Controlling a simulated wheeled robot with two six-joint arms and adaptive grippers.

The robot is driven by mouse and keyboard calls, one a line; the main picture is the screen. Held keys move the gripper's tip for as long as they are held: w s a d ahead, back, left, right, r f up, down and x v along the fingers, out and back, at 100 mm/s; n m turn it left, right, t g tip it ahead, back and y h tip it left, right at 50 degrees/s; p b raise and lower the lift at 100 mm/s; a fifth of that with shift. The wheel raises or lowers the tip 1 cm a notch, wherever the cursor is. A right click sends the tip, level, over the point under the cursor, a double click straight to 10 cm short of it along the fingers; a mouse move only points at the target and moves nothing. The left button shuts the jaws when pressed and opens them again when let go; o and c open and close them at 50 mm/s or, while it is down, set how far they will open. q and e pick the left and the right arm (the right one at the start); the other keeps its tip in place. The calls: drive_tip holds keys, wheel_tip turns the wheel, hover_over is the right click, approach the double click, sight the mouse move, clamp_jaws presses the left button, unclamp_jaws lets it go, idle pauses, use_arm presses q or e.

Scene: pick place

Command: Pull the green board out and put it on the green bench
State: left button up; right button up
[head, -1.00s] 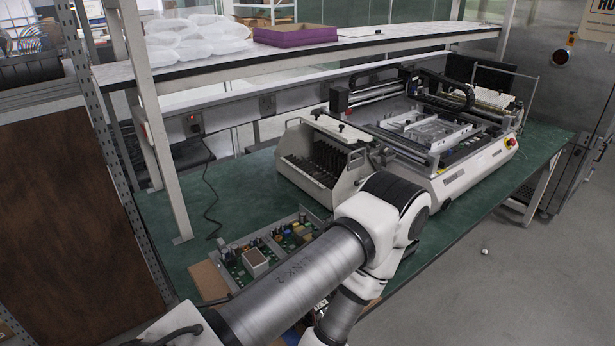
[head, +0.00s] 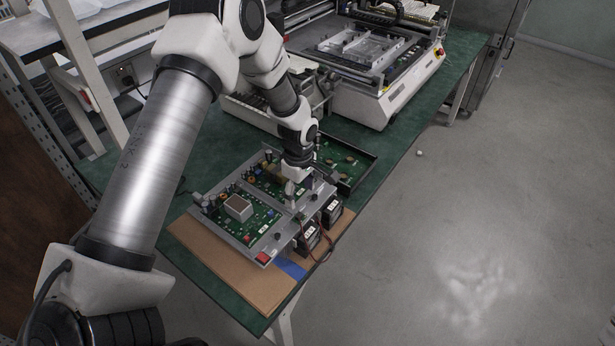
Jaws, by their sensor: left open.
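Green circuit boards sit in a grey metal frame at the front of the bench. One green board (head: 262,222) with a pale square part fills the frame's near left section; a second green section lies behind it. My left gripper (head: 291,203) is open, pointing down over the frame's right part; contact with a board cannot be told. Another green board (head: 350,170) lies in a dark shallow tray behind the gripper, partly hidden by my left arm. The green bench (head: 405,135) is bare along its right side. My right gripper is not in view.
Small black boxes with white labels (head: 331,212) and red wires stand at the frame's right edge. A brown sheet (head: 225,262) lies under the frame. A white machine (head: 375,95) stands farther back. A shelf (head: 90,30) rises at left.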

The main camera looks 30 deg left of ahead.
sight(299, 215)
use_arm(q)
drive_tip(key=shift+s+a+f+b, duration=0.1)
drive_tip(key=shift+s+f+b, duration=0.45)
drive_tip(key=shift+f+b, duration=0.15)
drive_tip(key=f+b, duration=0.1)
drive_tip(key=f, duration=0.1)
drive_tip(key=f+b, duration=0.3)
drive_tip(key=f, duration=0.2)
drive_tip(key=shift+w+b, duration=0.3)
drive_tip(key=shift+s+f, duration=0.1)
drive_tip(key=shift+f, duration=0.3)
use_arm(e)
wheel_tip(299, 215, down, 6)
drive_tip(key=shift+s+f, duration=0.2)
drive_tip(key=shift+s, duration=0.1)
use_arm(q)
clamp_jaws()
drive_tip(key=shift+r, duration=0.1)
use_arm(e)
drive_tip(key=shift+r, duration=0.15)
use_arm(q)
drive_tip(key=shift+r+p, duration=1.5)
drive_tip(key=shift+p, duration=0.1)
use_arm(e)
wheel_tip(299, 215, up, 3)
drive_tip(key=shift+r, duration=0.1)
